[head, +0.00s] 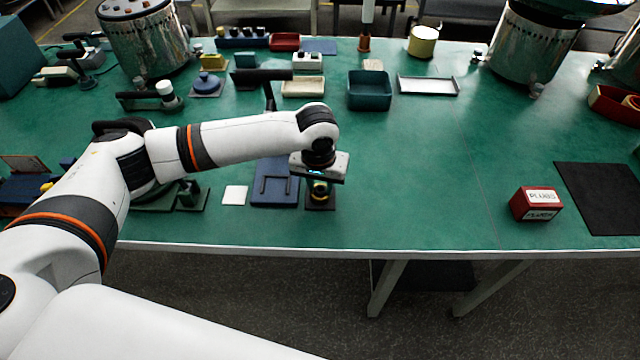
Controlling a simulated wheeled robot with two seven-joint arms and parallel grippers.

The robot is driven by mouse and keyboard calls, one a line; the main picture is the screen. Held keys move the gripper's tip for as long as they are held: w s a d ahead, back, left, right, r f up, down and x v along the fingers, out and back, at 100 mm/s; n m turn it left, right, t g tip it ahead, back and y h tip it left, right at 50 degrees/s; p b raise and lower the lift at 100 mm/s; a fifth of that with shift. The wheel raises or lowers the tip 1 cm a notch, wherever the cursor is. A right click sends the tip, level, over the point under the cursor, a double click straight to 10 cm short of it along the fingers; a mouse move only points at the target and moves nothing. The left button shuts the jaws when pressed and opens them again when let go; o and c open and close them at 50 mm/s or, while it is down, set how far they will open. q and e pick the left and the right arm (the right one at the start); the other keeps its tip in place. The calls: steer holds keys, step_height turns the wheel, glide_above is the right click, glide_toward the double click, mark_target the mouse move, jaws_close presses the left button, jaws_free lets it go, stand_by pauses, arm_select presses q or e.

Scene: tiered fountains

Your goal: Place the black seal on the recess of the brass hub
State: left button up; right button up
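My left gripper (319,183) points down over a small black base plate (326,205) near the front edge of the green table. Just under it is a small round part with yellow and teal tones (319,197), which looks like the brass hub on that plate. The gripper covers the top of this part, so its recess is hidden. I cannot make out the black seal; it may be hidden by the gripper. The fingers are too small and dark to tell whether they are open or shut. My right gripper is not in view.
Left of the gripper are a blue tray (265,194) and a white square (235,195). A red box (536,204) and a black mat (604,196) lie at right. Behind are a teal bin (370,91) and a white tray (428,86). The table's middle right is clear.

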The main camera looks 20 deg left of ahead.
mark_target(318, 199)
arm_select(q)
step_height(318, 199, up, 12)
steer(key=s+p, duration=0.1)
steer(key=shift+s, duration=0.2)
steer(key=shift+f, duration=0.1)
stand_by(0.3)
